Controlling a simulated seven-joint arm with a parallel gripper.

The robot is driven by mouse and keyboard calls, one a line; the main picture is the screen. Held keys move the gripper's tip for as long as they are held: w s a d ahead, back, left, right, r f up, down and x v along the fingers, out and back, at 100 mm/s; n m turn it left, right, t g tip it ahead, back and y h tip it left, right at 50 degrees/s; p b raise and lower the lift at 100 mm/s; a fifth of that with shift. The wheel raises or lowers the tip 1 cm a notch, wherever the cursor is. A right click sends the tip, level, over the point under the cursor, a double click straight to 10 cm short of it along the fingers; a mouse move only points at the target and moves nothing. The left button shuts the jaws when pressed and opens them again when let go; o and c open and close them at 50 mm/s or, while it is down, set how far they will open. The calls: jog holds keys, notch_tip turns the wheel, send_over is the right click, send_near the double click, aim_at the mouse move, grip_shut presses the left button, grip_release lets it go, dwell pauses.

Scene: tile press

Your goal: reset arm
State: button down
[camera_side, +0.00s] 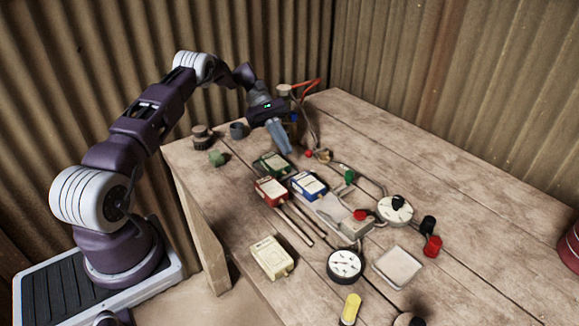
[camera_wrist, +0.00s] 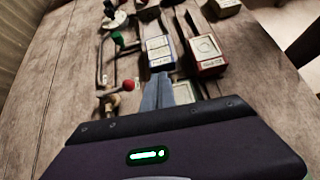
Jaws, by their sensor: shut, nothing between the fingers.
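My gripper (camera_side: 287,151) is shut and empty. It points down above the far left part of the wooden table (camera_side: 470,190), just behind the green tile block (camera_side: 273,165). In the wrist view my gripper's fingers (camera_wrist: 166,78) are together, below the blue block (camera_wrist: 160,53) in the picture. The green block (camera_wrist: 184,91) is partly hidden behind the fingers there. The red block (camera_side: 271,191) and the blue block (camera_side: 309,186) stand side by side in front of the green one.
A cream block (camera_side: 271,257), a round gauge (camera_side: 345,265), a white dial (camera_side: 395,209) and a square pale plate (camera_side: 398,267) lie nearer the front. The right side of the table is mostly clear.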

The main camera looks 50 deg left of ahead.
jog(key=s+d+r+m+y, duration=0.3)
jog(key=s+d+r+m, duration=0.15)
jog(key=d+r, duration=0.5)
jog(key=s+d+r+m+y, duration=0.4)
jog(key=s+d+r, duration=0.15)
jog(key=r, duration=0.75)
jog(key=s+d+m+t+y, duration=0.1)
jog(key=s+d+m+t, duration=0.1)
jog(key=s, duration=0.8)
jog(key=s+d+f+m+t+y, duration=0.1)
jog(key=s+d+m+t+y, duration=0.1)
jog(key=s+m, duration=0.5)
jog(key=s+d+t, duration=0.1)
jog(key=s, duration=0.1)
jog(key=shift+s+t+y, duration=0.3)
jog(key=shift+s+t, duration=0.05)
jog(key=shift+t, duration=0.05)
